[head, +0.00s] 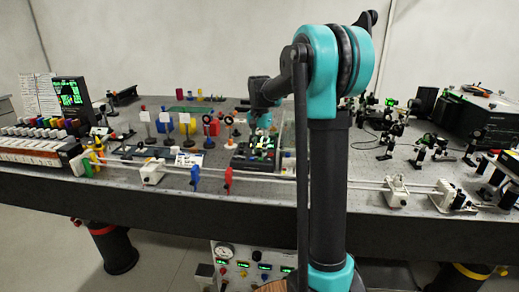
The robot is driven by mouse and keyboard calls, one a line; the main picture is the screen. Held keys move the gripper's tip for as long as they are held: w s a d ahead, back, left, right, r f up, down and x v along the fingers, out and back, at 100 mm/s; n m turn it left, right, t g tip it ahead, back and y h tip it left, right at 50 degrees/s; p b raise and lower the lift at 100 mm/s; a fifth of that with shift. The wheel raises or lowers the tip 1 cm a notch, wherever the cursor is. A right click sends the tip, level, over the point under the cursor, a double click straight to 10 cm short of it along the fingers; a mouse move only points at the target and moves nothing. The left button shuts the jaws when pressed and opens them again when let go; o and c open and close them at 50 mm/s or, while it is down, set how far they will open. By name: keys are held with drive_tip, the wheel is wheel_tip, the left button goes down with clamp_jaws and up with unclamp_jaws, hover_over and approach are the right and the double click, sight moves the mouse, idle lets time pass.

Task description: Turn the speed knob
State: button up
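My arm rises in front of the bench at the right of centre and bends away toward the back. My gripper (260,133) points down over a small black device (240,162) with green lit parts on the bench. The fingers are too small and dark to show whether they are open or shut, or whether they touch the device. I cannot pick out the speed knob for certain. A control panel (232,272) below the bench edge has a round gauge, small green displays and coloured knobs; my arm hides its right side.
The bench (215,206) is crowded. Coloured posts (185,125), a display screen (69,93) and a long white rail (270,178) stand at left and centre. Optical mounts (420,150) and a black box (485,122) fill the right. Some bare surface shows along the front edge.

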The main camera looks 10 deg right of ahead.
clamp_jaws()
drive_tip(key=shift+n, duration=0.3)
drive_tip(key=n, duration=0.3)
drive_tip(key=shift+n, duration=2)
unclamp_jaws()
